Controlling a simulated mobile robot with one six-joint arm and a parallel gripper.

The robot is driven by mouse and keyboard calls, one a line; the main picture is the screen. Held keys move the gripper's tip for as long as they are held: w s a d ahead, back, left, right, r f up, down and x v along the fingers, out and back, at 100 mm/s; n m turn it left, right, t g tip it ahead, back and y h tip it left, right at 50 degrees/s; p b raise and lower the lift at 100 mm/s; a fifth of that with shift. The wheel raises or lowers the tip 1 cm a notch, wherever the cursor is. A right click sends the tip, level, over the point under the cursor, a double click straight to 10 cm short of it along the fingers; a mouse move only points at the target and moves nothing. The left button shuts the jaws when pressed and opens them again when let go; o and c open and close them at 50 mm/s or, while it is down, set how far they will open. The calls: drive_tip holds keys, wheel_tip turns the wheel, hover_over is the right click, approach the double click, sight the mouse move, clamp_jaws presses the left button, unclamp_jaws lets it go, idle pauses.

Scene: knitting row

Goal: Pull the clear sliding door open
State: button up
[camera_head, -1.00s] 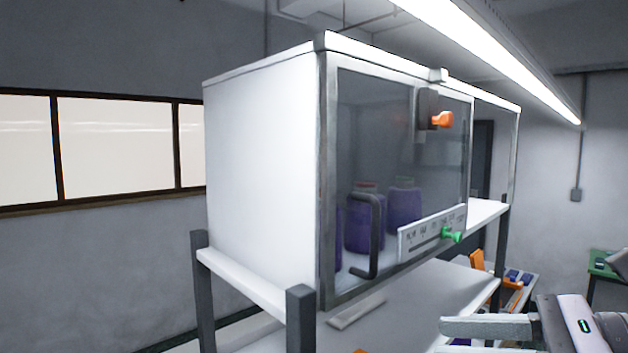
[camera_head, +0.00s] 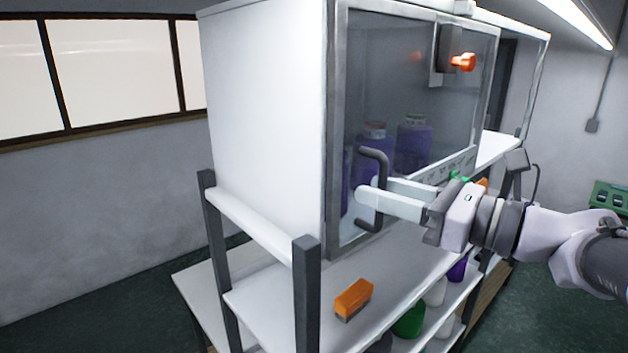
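The clear sliding door (camera_head: 408,85) is a grey-framed transparent panel on the front of a white cabinet (camera_head: 265,120). Purple containers show through it. Its dark bar handle (camera_head: 374,153) stands upright near the door's left edge. My gripper (camera_head: 368,192) reaches in from the right with its two pale fingers apart. The fingertips are at the handle's height, and the nearer finger overlaps the handle's lower half. The farther finger is partly hidden behind the nearer one. I cannot tell whether either finger touches the handle.
An orange knob (camera_head: 462,62) sticks out at the door's upper right. A green knob (camera_head: 460,177) is partly hidden behind my gripper. An orange block (camera_head: 353,298) lies on the shelf below. A dark post (camera_head: 306,290) stands at the shelf's front left corner.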

drive_tip(key=shift+w, duration=0.3)
drive_tip(key=shift+s+a, duration=0.1)
drive_tip(key=shift+s, duration=0.1)
drive_tip(key=shift+c, duration=0.6)
clamp_jaws()
idle(0.4)
